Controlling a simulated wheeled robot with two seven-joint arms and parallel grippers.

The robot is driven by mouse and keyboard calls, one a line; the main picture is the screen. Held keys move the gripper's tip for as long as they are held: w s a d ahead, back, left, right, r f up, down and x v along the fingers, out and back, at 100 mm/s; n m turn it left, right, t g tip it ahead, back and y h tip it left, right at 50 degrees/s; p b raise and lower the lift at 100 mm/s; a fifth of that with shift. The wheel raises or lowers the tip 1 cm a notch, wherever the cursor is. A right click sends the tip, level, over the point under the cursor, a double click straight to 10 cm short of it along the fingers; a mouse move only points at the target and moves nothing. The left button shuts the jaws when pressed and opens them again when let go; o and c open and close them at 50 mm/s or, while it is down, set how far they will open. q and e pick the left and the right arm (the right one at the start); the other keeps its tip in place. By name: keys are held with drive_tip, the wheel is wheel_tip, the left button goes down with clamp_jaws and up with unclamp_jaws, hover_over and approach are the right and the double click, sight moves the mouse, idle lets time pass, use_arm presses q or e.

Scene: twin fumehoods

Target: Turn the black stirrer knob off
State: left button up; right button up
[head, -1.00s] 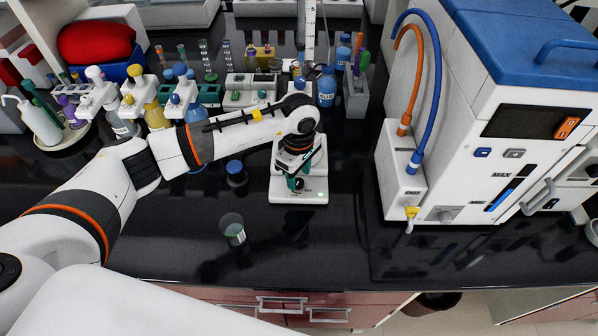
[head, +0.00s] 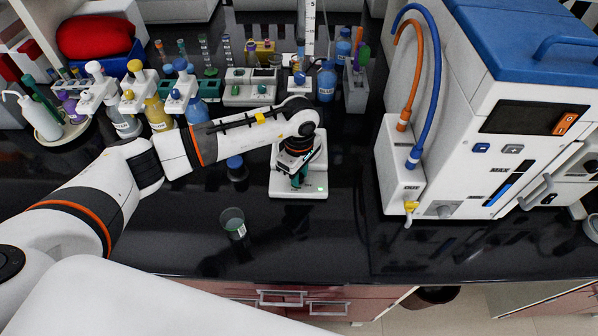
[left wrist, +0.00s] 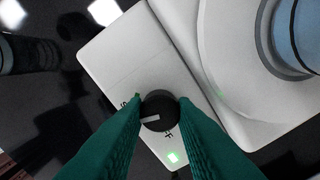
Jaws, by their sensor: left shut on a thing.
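The black stirrer knob (left wrist: 160,110) sits on the front of the white stirrer in the left wrist view. It has a pale pointer mark, with partly hidden lettering beside it. A small green light (left wrist: 172,157) glows on the panel near the knob. My left gripper (left wrist: 160,116) has its green fingers on both sides of the knob, shut on it. In the head view the white stirrer (head: 315,170) stands on the dark bench, with my left gripper (head: 299,180) pointing down over its front; the knob is mostly hidden there. My right gripper is not in view.
A large white and blue machine (head: 470,150) with hoses is on the right. Several bottles and racks line the back. The front bench is mostly clear.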

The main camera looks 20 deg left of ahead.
use_arm(q)
drive_tip(key=n+b, duration=0.3)
drive_tip(key=shift+w+f+n, duration=0.1)
drive_tip(key=shift+f+n, duration=0.1)
drive_tip(key=shift+n, duration=0.1)
drive_tip(key=n+b, duration=0.3)
drive_tip(key=n, duration=0.1)
drive_tip(key=shift+n+b, duration=0.3)
drive_tip(key=n+b, duration=0.2)
drive_tip(key=n, duration=0.2)
drive_tip(key=shift+r+b, duration=0.1)
drive_tip(key=shift+b, duration=0.3)
drive_tip(key=shift+r+n+b, duration=0.1)
drive_tip(key=shift+n+b, duration=0.8)
drive_tip(key=shift+n, duration=1.3)
drive_tip(key=shift+r, duration=0.1)
drive_tip(key=o, duration=1)
